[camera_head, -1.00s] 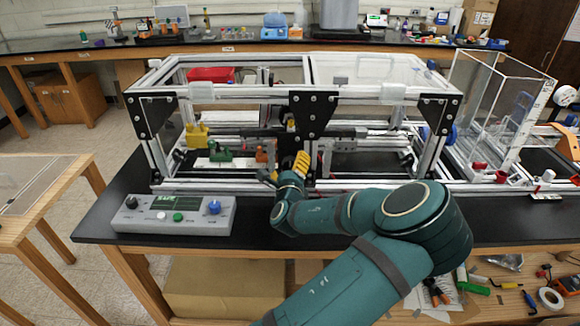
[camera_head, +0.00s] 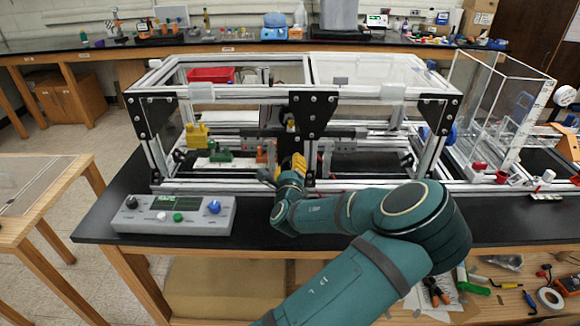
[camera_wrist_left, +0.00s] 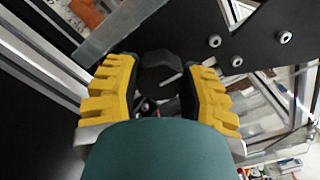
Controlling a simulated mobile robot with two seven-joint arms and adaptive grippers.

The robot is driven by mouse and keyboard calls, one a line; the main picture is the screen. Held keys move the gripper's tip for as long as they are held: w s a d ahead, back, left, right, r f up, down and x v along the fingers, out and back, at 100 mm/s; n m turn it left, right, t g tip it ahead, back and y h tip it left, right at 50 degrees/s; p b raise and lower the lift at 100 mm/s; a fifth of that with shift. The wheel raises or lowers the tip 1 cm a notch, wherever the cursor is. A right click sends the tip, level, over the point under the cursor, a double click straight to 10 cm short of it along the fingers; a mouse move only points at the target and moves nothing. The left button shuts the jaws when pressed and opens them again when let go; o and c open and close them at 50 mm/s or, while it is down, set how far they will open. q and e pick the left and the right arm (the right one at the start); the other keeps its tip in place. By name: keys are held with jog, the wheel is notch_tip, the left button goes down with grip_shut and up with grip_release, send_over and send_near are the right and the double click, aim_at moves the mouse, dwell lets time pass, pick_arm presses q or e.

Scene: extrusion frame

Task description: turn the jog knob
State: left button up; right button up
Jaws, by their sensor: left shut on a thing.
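My left gripper (camera_head: 285,170) is at the front of the extrusion frame (camera_head: 225,187), just below its middle black corner plate (camera_head: 313,112). In the left wrist view its yellow-backed fingers (camera_wrist_left: 160,85) stand either side of a dark faceted knob (camera_wrist_left: 160,68), closed on it. I take this for the jog knob; in the head view the gripper hides it. The grey control box (camera_head: 150,222) stands left of the gripper, with a small green-lit display (camera_head: 176,202), a black knob (camera_head: 131,202) and a blue knob (camera_head: 214,207). My right gripper is not in view.
A yellow block (camera_head: 197,136), a green part (camera_head: 219,152) and a red bin (camera_head: 210,75) are inside the frame. A clear-walled enclosure (camera_head: 488,110) stands to the right. The black bench top between control box and arm is clear.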

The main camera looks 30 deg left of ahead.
pick_arm(q)
jog(key=shift+r+n, duration=0.1)
jog(key=shift+n, duration=0.3)
jog(key=shift+n+b, duration=0.6)
jog(key=shift+n, duration=2.4)
jog(key=o, duration=1.2)
jog(key=v, duration=1.2)
